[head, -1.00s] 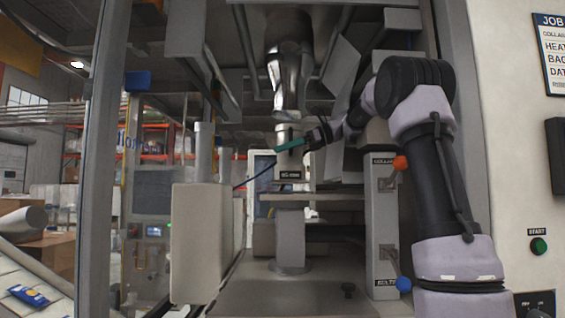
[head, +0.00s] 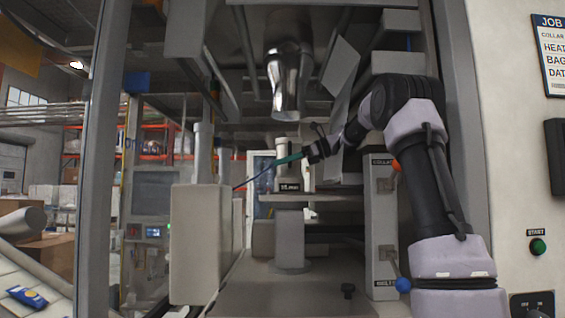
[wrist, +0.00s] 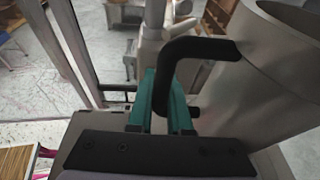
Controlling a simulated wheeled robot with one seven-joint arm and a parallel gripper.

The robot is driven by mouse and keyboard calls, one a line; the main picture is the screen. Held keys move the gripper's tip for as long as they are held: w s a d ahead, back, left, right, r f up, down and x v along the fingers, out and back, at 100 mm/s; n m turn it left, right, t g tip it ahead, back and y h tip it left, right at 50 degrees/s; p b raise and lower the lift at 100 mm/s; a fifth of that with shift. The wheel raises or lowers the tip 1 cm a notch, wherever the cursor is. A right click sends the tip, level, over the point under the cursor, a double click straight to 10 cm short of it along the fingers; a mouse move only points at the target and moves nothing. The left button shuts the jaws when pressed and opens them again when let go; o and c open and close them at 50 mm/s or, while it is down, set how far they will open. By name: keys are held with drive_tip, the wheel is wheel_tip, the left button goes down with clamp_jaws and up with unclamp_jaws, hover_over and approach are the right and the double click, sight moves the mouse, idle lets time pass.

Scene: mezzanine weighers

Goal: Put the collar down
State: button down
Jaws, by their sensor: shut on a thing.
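The collar (head: 288,178) is a pale metal ring-shaped piece with a dark label low on its front. In the wrist view, its curved metal wall (wrist: 262,75) and open top fill the right side. A black bent handle (wrist: 205,48) sticks out from it. My gripper (head: 291,158) is shut on this handle, its teal fingers (wrist: 162,108) on either side of the black bar. The collar is upright, its lower edge at or just above a grey shelf (head: 335,198); I cannot tell if they touch.
A shiny metal tube (head: 289,85) hangs above the collar, with a gap between. A pale box (head: 200,245) stands left. A grey post (head: 381,225) with orange (head: 397,167) and blue (head: 403,285) knobs stands right, close to my arm. Angled plates hang overhead.

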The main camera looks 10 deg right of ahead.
drive_tip(key=c, duration=0.8)
unclamp_jaws()
drive_tip(key=shift+c, duration=0.2)
drive_tip(key=v, duration=0.7)
drive_tip(key=shift+d+r, duration=0.2)
drive_tip(key=shift+d, duration=0.05)
drive_tip(key=shift+s, duration=0.2)
